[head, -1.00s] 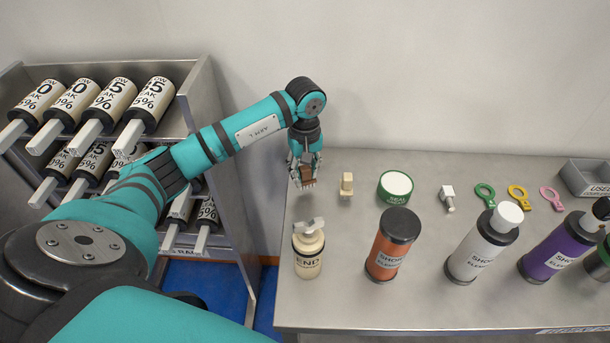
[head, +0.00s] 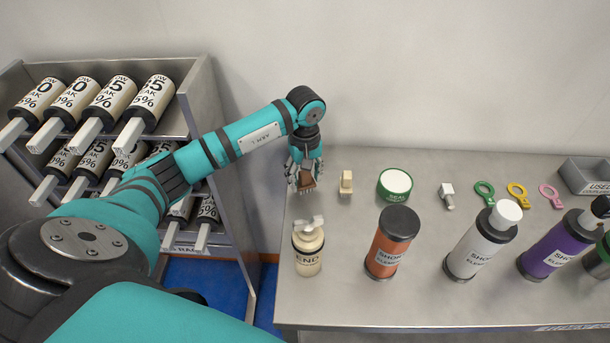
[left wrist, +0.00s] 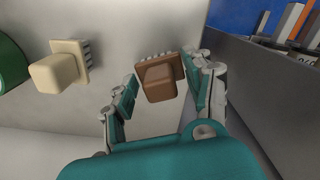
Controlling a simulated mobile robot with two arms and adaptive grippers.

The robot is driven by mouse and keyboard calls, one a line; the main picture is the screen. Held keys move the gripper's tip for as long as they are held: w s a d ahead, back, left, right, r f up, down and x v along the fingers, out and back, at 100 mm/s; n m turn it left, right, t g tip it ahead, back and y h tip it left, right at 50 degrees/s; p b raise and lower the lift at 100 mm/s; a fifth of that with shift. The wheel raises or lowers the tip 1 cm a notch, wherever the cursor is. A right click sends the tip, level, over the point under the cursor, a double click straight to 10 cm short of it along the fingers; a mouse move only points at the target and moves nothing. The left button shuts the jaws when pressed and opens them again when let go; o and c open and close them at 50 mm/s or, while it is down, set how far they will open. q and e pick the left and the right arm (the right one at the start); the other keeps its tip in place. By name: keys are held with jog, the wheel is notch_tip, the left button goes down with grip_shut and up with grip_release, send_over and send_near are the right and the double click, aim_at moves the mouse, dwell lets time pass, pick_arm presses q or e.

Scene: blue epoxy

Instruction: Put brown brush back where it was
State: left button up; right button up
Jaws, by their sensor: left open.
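The brown brush (head: 307,180) is at the far left of the steel table, bristles against or close to the surface. In the left wrist view the brown brush (left wrist: 159,80) lies between my left gripper's fingers, nearer the right finger, with a gap at the left finger. My left gripper (head: 305,174) is open around it, pointing down; it also shows in the left wrist view (left wrist: 160,95). A cream brush (head: 346,183) stands to the right of the brown one, and shows in the left wrist view (left wrist: 62,70). My right gripper is not in view.
A green-and-white tin (head: 395,186) is right of the cream brush. A cream bottle (head: 308,250), orange bottle (head: 390,245) and white bottle (head: 482,245) stand in front. A grey tray (head: 588,177) is far right. A rack (head: 200,100) of bottles stands left of the table.

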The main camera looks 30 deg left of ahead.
pick_arm(q)
notch_tip(320, 180, up, 11)
jog(key=b, duration=0.2)
jog(key=shift+r+b, duration=0.1)
jog(key=shift+b, duration=0.3)
jog(key=shift+r, duration=0.55)
